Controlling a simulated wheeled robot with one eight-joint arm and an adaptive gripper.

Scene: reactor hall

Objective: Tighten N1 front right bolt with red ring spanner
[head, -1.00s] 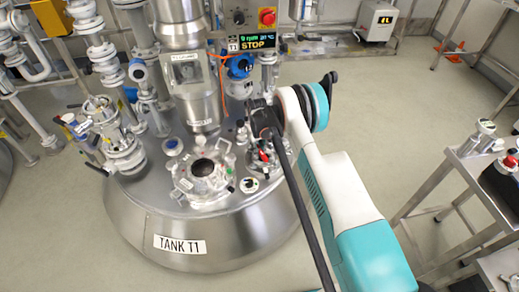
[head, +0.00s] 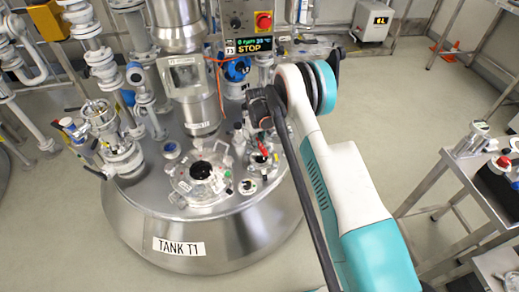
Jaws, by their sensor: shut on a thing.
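My gripper (head: 259,128) is dark and hangs over the right part of the steel tank top. It is shut on a small red tool, the red ring spanner (head: 262,149), only partly visible below the fingers. The spanner is just above a small flanged fitting (head: 258,165) with clamps and bolts. Whether the fitting is N1 cannot be read. The front right bolt is too small to make out, and whether the spanner's ring touches a bolt cannot be told. My arm covers the area right of the fitting.
Tank T1 (head: 225,240) carries a round open-looking manway (head: 202,172), a tall steel column (head: 190,85) and valve piping (head: 120,155) at left. A steel table (head: 440,190) stands at right. The floor between is clear.

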